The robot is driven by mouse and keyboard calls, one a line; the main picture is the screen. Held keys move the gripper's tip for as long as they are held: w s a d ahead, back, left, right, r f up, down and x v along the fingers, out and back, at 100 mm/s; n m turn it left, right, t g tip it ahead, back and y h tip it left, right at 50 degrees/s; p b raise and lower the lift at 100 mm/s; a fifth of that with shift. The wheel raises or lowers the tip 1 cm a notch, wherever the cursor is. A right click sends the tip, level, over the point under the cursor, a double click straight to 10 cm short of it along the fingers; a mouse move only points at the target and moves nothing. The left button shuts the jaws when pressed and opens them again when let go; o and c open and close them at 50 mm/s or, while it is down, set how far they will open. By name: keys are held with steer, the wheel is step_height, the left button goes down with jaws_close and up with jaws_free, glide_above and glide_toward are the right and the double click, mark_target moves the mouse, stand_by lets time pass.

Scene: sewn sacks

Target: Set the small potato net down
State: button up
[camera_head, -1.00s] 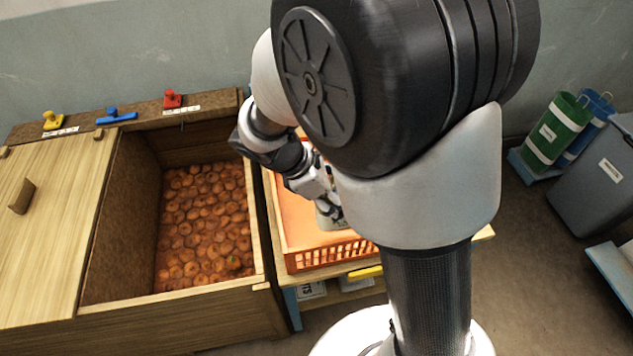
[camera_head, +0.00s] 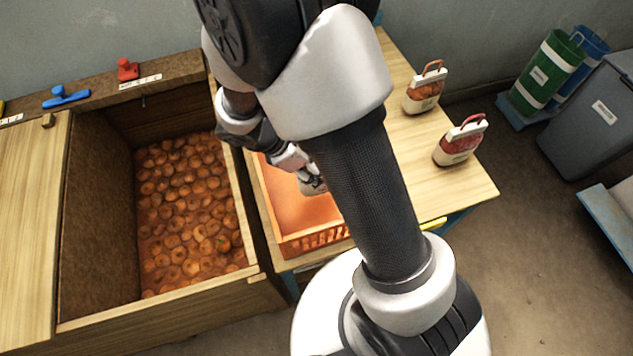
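Two other small bags with handles stand upright on the table's right part: one with orange contents (camera_head: 424,92) and one with red contents (camera_head: 459,146).
A wooden bin (camera_head: 66,240) full of round orange-brown produce (camera_head: 190,215) stands left of the crate. The wooden table (camera_head: 411,150) has bare room around the two bags. Green (camera_head: 547,72) and grey (camera_head: 597,115) bins stand on the right.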

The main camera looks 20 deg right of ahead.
step_height(320, 180, down, 7)
steer(key=shift+w+b, duration=0.1)
steer(key=shift+b, duration=1.05)
steer(key=shift+r, duration=0.1)
steer(key=o, duration=1)
steer(key=shift+f, duration=0.25)
steer(key=o, duration=0.5)
steer(key=shift+r, duration=0.2)
